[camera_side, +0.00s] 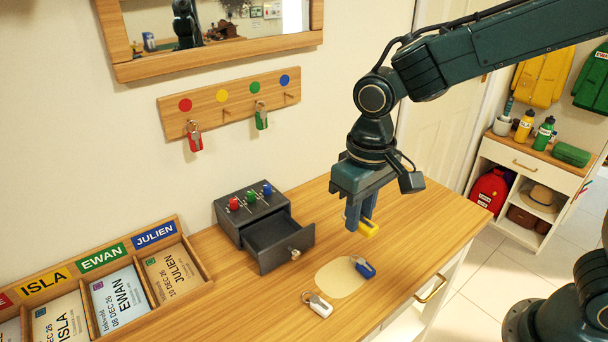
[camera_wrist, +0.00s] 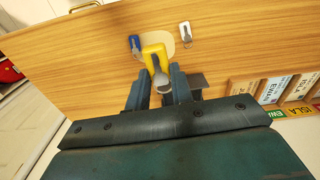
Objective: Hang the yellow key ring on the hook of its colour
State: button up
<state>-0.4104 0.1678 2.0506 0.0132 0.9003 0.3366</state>
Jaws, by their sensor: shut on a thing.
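My gripper (camera_side: 360,216) is shut on the yellow key ring (camera_side: 369,229) and holds it above the table top. In the wrist view the yellow tag (camera_wrist: 154,53) sticks out past the fingertips (camera_wrist: 160,90), with its metal ring between them. The hook board (camera_side: 236,121) on the wall carries red, yellow, green and blue dots. The yellow dot (camera_side: 222,95) is second from the left, and its hook (camera_side: 225,112) is bare. A red key ring (camera_side: 195,141) hangs under the red dot and a green one (camera_side: 261,119) under the green dot. The blue dot's hook is bare.
A blue key ring (camera_side: 365,268) and a white one (camera_side: 318,305) lie on the table by a pale oval mat (camera_side: 341,281). A dark box (camera_side: 256,208) with its drawer open stands below the board. A name-card tray (camera_side: 176,231) is at left; a mirror hangs above the board.

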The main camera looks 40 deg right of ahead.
jog(key=w+a+t+y, duration=0.1)
jog(key=w+a+t, duration=0.2)
jog(key=w+t, duration=1.15)
jog(key=w+a+r+n+t+y, duration=0.2)
jog(key=w+r+y, duration=0.1)
jog(key=w+r, duration=0.3)
jog(key=shift+w+t+y, duration=0.3)
jog(key=shift+w+t, duration=0.05)
jog(key=shift+w, duration=0.35)
jog(key=shift+a, duration=0.1)
jog(key=shift+w, duration=0.35)
jog(key=shift+w+f, duration=0.2)
jog(key=shift+w, duration=1.15)
jog(key=shift+w+f, duration=0.2)
jog(key=shift+w, duration=1.2)
jog(key=shift+w+f, duration=0.2)
jog(key=shift+w, duration=1.15)
